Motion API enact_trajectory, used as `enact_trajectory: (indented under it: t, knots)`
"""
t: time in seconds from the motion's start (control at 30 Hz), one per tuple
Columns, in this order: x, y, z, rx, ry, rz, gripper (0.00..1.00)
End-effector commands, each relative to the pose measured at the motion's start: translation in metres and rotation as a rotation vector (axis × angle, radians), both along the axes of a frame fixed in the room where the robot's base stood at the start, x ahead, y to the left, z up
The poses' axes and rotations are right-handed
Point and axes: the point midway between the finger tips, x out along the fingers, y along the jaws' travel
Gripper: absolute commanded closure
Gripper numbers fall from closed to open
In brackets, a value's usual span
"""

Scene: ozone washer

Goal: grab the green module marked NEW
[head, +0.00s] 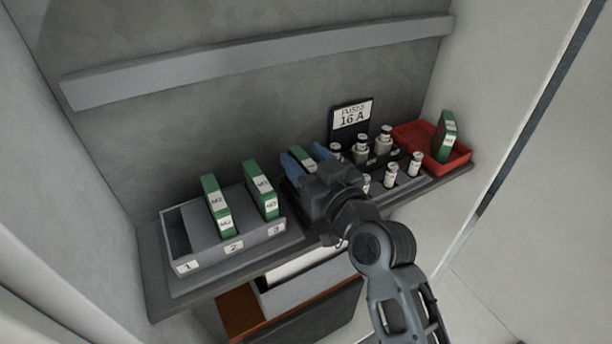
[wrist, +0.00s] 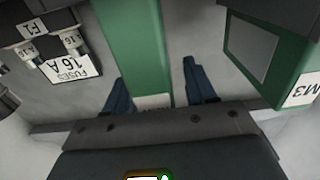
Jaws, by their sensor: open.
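A green module (head: 302,157) stands between the numbered rack and the fuses, mostly hidden behind my gripper in the head view. In the wrist view this green module (wrist: 134,45) rises between the two blue fingers. Its pale label is partly cut off, and I cannot read it. My gripper (head: 306,160) is open, with one finger on each side of the module. In the wrist view my gripper (wrist: 155,75) shows gaps between the module and both fingers, wider on the right.
A grey rack (head: 207,252) at left has slots 1 to 3; slot 1 is empty. Green modules M2 (head: 212,195) and M3 (head: 262,190) stand in it. Fuses (head: 390,175) stand right of my gripper. A red tray (head: 462,153) holds another green module (head: 446,138).

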Motion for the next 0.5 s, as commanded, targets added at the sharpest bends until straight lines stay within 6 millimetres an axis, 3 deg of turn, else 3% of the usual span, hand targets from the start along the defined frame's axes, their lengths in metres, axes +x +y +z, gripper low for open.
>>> enact_trajectory:
  t: [0.13,0.5]
  knots:
    - [-0.0002,-0.0002,-0.0006,0.0,0.0,0.0,0.45]
    - [-0.0004,-0.0004,-0.0007,-0.001,0.001,0.0,0.8]
